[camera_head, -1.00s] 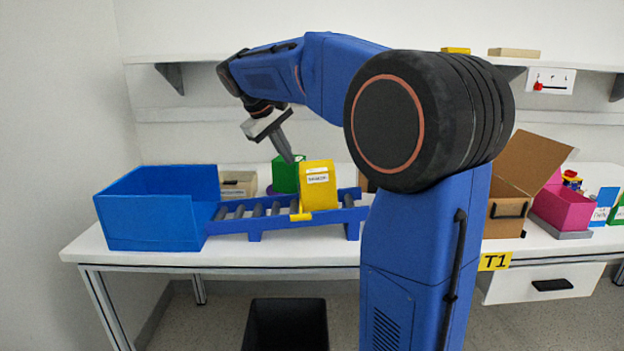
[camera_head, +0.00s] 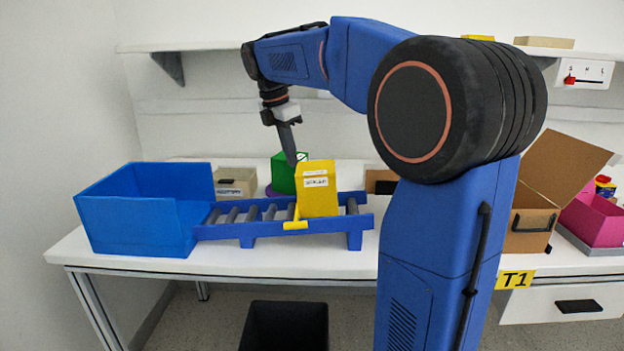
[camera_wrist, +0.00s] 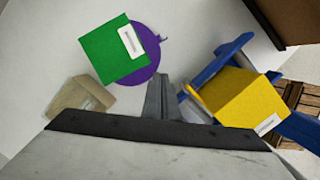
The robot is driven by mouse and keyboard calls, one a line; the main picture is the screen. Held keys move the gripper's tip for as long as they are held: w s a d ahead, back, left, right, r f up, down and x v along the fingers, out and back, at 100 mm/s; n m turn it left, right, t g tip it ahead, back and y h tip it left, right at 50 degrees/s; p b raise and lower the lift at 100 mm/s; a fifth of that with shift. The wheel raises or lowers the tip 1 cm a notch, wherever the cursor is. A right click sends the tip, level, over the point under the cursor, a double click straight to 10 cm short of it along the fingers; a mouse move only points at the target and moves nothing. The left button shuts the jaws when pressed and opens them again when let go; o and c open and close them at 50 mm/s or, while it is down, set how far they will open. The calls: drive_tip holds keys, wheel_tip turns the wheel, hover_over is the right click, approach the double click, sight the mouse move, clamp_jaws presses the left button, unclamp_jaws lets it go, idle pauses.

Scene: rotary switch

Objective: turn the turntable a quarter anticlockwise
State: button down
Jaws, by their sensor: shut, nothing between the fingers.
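The turntable is a purple disc (camera_wrist: 150,50) on the white table, with a small peg at its right edge in the wrist view. A green box (camera_wrist: 112,50) with a white label sits on it and covers much of the disc. In the head view the green box (camera_head: 284,173) is behind the yellow box, and only a sliver of the purple disc (camera_head: 271,191) shows. My gripper (camera_head: 291,163) is shut and empty, pointing down above the table near the green box. In the wrist view its fingers (camera_wrist: 160,80) are between the turntable and the yellow box, apart from both.
A yellow box (camera_head: 318,192) stands on a blue roller conveyor (camera_head: 250,232) in front of the turntable. A blue bin (camera_head: 135,222) is at the left. An open cardboard box (camera_head: 528,218) stands at the right.

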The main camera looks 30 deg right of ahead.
drive_tip(key=x, duration=0.9)
drive_tip(key=shift+f, duration=0.3)
drive_tip(key=shift+d+f, duration=0.2)
drive_tip(key=shift+d, duration=0.95)
drive_tip(key=shift+w+d, duration=0.1)
drive_tip(key=shift+d, duration=0.85)
drive_tip(key=shift+d, duration=0.1)
drive_tip(key=n, duration=0.1)
drive_tip(key=w+d+n, duration=0.1)
drive_tip(key=shift+d+n+t, duration=0.3)
drive_tip(key=shift+t, duration=0.1)
drive_tip(key=shift+w+d, duration=0.25)
drive_tip(key=shift+d, duration=0.2)
drive_tip(key=shift+r, duration=0.15)
